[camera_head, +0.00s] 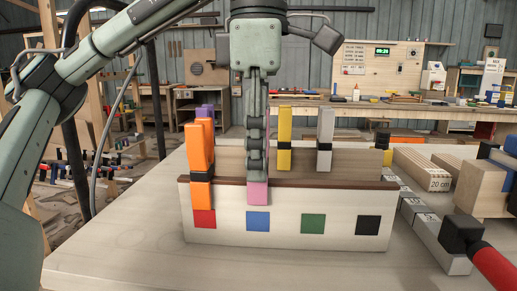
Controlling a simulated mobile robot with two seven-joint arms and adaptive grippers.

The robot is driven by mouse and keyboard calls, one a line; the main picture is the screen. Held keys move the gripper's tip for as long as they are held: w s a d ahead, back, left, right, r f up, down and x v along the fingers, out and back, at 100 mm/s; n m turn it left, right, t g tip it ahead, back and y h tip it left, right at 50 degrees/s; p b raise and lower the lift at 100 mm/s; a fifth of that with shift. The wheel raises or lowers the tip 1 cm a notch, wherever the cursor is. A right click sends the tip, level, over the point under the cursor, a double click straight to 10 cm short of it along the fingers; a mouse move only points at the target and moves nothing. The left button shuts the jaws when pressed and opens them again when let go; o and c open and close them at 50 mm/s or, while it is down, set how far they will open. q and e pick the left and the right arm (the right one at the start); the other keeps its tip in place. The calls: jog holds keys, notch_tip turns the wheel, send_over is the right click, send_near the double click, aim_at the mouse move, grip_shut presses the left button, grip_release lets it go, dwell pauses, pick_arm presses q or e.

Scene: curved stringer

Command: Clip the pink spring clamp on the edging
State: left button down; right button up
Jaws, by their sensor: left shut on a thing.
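My left gripper (257,172) points straight down over the edging and is shut on the pink spring clamp (258,194). That pink part overlaps the brown edging (320,184) and the pale front face, just above the blue square (258,221). I cannot tell whether its jaws straddle the edging. An orange clamp (201,150) stands upright at the left of the edging, above the red square (204,219). My right gripper is out of view.
Yellow (284,125) and grey (325,125) clamps stand upright behind the edging. Green (313,223) and black (368,225) squares mark the front face farther right. A red-handled tool with a black head (463,234) and grey blocks lie at right. The table's left front (125,245) is clear.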

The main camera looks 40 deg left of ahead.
pick_arm(q)
jog(key=shift+f, duration=0.1)
jog(key=shift+f, duration=0.4)
jog(key=c, duration=0.9)
grip_release()
jog(key=shift+o, duration=0.2)
jog(key=shift+r, duration=0.15)
notch_tip(320, 180, up, 12)
